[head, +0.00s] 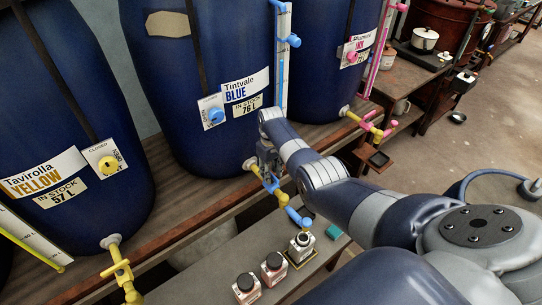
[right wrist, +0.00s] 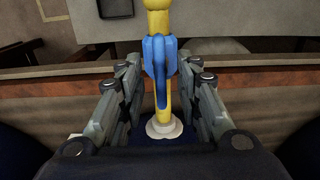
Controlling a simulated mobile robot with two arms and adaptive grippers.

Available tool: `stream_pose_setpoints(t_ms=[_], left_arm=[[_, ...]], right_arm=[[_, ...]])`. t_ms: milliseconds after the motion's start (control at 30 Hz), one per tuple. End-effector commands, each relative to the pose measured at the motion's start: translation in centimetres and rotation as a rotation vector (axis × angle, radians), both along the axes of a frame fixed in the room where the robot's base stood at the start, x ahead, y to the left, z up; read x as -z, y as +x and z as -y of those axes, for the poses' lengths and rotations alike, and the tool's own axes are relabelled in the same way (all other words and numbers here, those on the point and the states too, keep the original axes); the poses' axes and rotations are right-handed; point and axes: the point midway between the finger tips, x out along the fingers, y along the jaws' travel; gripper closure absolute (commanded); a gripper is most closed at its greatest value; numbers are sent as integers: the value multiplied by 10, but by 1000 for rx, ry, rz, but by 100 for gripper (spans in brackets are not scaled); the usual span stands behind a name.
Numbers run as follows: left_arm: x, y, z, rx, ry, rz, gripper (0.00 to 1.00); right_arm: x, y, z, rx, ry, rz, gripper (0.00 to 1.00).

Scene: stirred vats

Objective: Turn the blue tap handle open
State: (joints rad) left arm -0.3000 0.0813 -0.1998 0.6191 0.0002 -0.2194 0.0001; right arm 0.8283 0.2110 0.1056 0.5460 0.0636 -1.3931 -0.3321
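The blue tap handle (right wrist: 155,58) sits on a yellow tap pipe (right wrist: 157,18) in the right wrist view and lies roughly along the pipe. In the head view the handle (head: 270,184) shows just below my right gripper (head: 268,168), on the tap of the barrel labelled Tintvale Blue (head: 190,60). In the right wrist view the gripper (right wrist: 166,75) is open, with one finger on each side of the handle and visible gaps. My left gripper is in neither view.
A blue round knob (head: 215,115) is on the barrel's front. An open jar (head: 301,247) stands near the tap's blue outlet (head: 302,220), with two capped jars (head: 273,268) beside it on the low bench. A Tavirolla Yellow barrel (head: 75,110) stands left, with its own yellow tap (head: 120,270).

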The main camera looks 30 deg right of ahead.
Motion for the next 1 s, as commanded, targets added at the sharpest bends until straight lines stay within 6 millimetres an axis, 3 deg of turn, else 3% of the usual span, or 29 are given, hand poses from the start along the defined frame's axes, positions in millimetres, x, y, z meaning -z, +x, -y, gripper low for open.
stream_pose_setpoints(t_ms=[533, 700, 1000], left_arm=[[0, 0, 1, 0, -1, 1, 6], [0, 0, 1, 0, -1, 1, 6], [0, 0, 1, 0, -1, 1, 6]], right_arm=[[-91, 1, 0, 0, -2, 4, 68], [-103, 0, 0, 0, -1, 2, 68], [-105, 0, 0, 0, 0, 1, 68]])
